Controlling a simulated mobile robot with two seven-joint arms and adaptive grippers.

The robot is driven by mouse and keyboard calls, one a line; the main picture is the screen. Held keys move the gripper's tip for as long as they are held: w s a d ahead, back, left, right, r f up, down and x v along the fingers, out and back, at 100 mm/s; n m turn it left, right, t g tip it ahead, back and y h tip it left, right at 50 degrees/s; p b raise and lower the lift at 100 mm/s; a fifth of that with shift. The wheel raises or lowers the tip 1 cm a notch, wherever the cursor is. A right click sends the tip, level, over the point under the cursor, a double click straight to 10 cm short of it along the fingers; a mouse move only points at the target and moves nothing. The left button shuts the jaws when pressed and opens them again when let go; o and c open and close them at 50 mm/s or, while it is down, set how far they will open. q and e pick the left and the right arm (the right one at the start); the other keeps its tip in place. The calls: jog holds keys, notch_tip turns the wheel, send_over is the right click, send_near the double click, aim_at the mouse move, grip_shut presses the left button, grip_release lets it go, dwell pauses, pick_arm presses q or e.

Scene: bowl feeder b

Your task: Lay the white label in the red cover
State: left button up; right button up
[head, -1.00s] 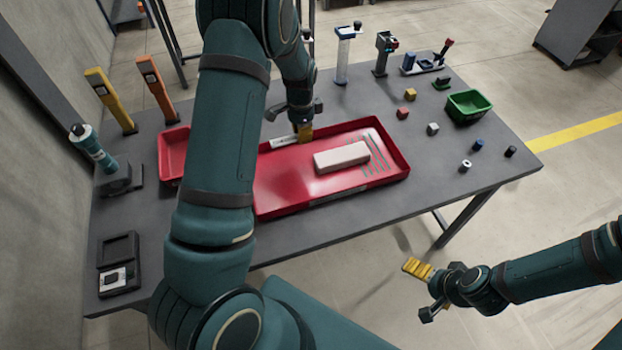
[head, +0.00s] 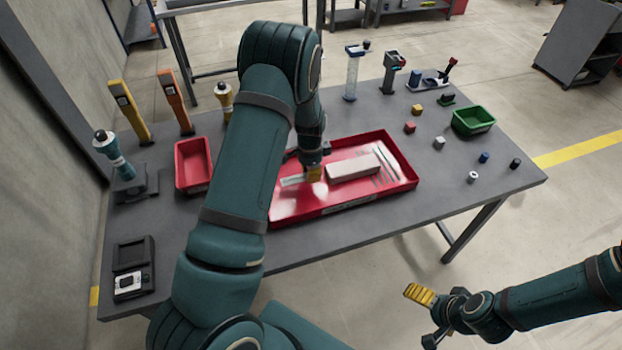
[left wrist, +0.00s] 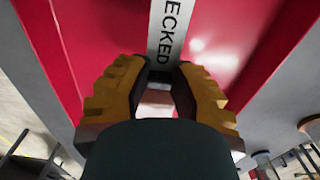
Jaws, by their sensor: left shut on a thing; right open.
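The red cover (head: 285,207) is a shallow red tray on the grey table. My left gripper (head: 314,174) is over its left part, shut on the white label (head: 292,181). I cannot tell whether the label touches the cover's floor. My left arm hides the cover's left end. My right gripper (head: 420,295) is open and empty, off the table's front edge above the floor.
A pale block (head: 353,167) lies in the cover beside the left gripper, with thin rods (head: 386,166) to its right. A small red bin (head: 193,185) stands left. A green bin (head: 473,127) and several small parts are at right.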

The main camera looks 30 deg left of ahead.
pick_arm(q)
notch_tip(320, 180, down, 3)
jog(key=shift+f, duration=0.15)
jog(key=shift+f+b, duration=0.1)
jog(key=shift+b, duration=0.2)
jog(key=o, duration=0.7)
